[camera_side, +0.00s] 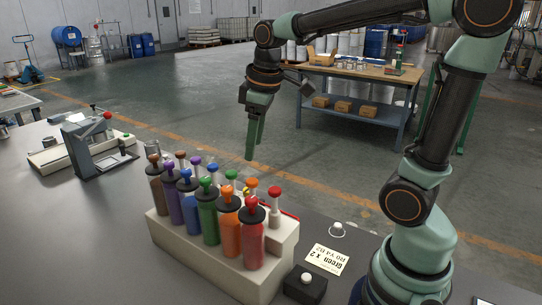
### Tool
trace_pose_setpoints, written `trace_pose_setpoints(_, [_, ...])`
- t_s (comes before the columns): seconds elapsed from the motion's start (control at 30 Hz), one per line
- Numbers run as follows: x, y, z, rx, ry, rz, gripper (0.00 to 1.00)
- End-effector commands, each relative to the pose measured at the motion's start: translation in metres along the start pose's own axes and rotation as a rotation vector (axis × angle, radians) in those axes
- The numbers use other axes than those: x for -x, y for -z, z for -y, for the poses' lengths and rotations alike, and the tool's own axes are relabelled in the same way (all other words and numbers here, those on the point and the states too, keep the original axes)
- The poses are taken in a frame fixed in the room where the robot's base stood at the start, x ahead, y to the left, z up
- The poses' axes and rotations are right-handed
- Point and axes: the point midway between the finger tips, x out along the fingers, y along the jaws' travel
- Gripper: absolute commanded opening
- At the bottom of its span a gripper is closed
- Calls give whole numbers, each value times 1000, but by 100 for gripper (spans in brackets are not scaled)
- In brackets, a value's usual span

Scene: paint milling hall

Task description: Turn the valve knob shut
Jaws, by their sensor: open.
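My gripper (253,148) hangs with its fingers pointing down, above and behind the rack, with nothing seen between them. A cream rack (190,258) on the dark bench holds several coloured tubes, such as the red tube (251,240) and the green tube (208,220), each topped with a coloured ball knob. The red ball knob (251,203) is at the front right. A small yellow part (246,191) shows behind the tubes, mostly hidden. I cannot tell which part is the valve knob, or how far it is turned.
A printed card (327,259) lies right of the rack, near a black box with a white button (306,279). A small clear-sided cup (337,230) stands beyond the card. A metal instrument (98,145) stands at the left. Bare bench lies at the front left.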

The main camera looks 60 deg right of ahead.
Motion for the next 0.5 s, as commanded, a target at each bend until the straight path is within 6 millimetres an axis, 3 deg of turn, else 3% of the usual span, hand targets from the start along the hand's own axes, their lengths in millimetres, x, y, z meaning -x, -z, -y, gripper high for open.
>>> trace_pose_setpoints(0.2, [-23,20,-31,179,72,120,66])
trace_pose_setpoints(0.5, [-40,27,-47,288,125,174,66])
